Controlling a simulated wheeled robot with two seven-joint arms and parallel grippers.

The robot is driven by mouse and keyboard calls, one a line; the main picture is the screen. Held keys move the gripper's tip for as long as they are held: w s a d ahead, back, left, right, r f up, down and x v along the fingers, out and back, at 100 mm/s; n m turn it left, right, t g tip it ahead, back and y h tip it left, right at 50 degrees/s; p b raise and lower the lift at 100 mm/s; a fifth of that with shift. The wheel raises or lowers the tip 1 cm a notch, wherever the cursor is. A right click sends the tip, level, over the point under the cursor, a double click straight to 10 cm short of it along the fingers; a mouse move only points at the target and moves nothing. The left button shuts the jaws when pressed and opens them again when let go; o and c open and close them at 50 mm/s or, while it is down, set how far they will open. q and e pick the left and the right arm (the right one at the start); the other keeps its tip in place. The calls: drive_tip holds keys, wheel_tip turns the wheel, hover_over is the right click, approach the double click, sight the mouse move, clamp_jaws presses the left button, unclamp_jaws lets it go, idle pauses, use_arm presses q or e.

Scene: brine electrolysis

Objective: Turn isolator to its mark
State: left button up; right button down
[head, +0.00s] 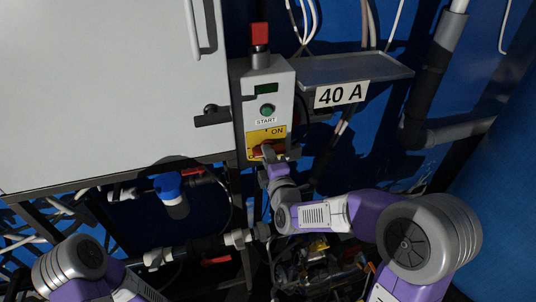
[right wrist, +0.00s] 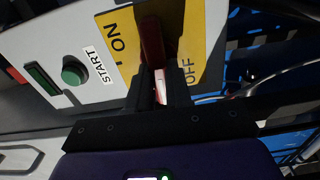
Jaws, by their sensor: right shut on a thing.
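The isolator is a red handle (head: 264,150) on a yellow plate (head: 257,138) at the bottom of the grey control box (head: 281,81). My right gripper (head: 272,160) reaches it from below and is shut on the handle. In the right wrist view, the dark fingers (right wrist: 161,88) straddle the red handle (right wrist: 152,42), and a pale red piece shows between them. The plate (right wrist: 188,30) reads ON on the left of the handle and OFF on the right. The handle lies between the two words, and I cannot tell its exact setting. My left gripper is out of view.
A green START button (head: 267,110) and a red-topped knob (head: 260,37) are above the isolator. A grey shelf (head: 355,68) with a 40 A label (head: 341,95) juts out at right. A white cabinet (head: 105,85) stands at left. Pipes and cables crowd the space below.

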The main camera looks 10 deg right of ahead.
drive_tip(key=shift+n, duration=0.3)
idle(0.4)
drive_tip(key=c, duration=1)
unclamp_jaws()
drive_tip(key=shift+c, duration=0.2)
drive_tip(key=s, duration=0.7)
drive_tip(key=shift+s, duration=0.3)
drive_tip(key=shift+d, duration=0.1)
